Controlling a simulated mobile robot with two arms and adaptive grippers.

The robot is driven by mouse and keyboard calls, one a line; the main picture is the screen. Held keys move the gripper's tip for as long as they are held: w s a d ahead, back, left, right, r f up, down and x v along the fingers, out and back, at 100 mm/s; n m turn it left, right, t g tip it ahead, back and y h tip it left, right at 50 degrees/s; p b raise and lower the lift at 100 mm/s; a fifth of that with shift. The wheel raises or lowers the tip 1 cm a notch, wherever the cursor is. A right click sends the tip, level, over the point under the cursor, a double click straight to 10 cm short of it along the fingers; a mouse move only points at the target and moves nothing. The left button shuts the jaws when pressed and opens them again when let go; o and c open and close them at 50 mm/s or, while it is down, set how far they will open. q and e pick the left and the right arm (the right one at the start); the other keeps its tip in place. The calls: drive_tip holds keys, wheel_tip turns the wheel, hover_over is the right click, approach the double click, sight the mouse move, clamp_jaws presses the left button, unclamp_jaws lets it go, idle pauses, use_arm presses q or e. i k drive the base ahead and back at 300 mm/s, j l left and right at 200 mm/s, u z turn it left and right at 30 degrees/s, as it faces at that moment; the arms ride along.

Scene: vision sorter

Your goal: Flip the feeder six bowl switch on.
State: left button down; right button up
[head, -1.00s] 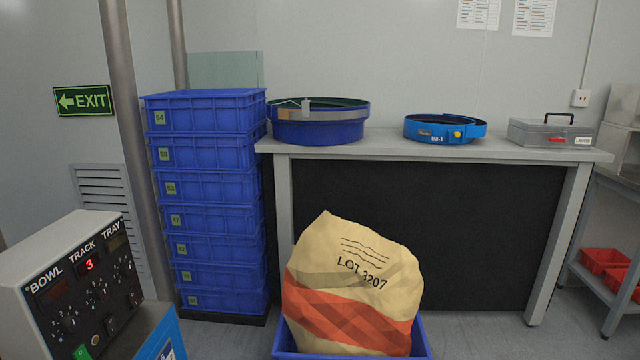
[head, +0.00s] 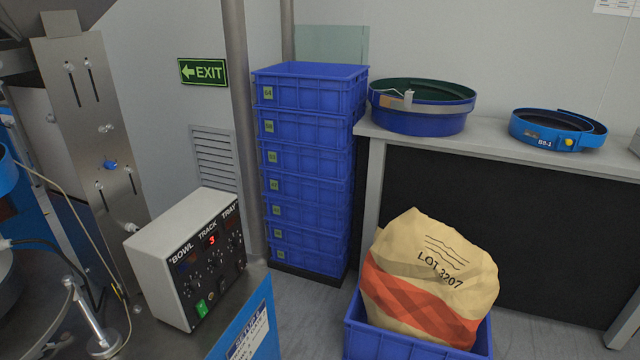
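A white control box (head: 165,258) with a dark front panel stands at the lower left of the head view. The panel (head: 212,266) carries the labels BOWL, TRACK and TRAY, with a red "3" lit under TRACK. Several knobs and small switches sit below the labels. A green switch (head: 201,309) is at the panel's lower left, under BOWL; its position is too small to tell. No "six" label is readable. Neither of my grippers shows in the view.
A metal feeder machine (head: 88,130) with cables stands left of the box. Stacked blue crates (head: 310,155) stand behind it. A sack (head: 430,275) in a blue bin (head: 352,340) is on the floor at right. A bench (head: 490,143) holds two round bowls.

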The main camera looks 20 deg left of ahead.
sight(201, 308)
drive_tip(key=u, duration=1.35)
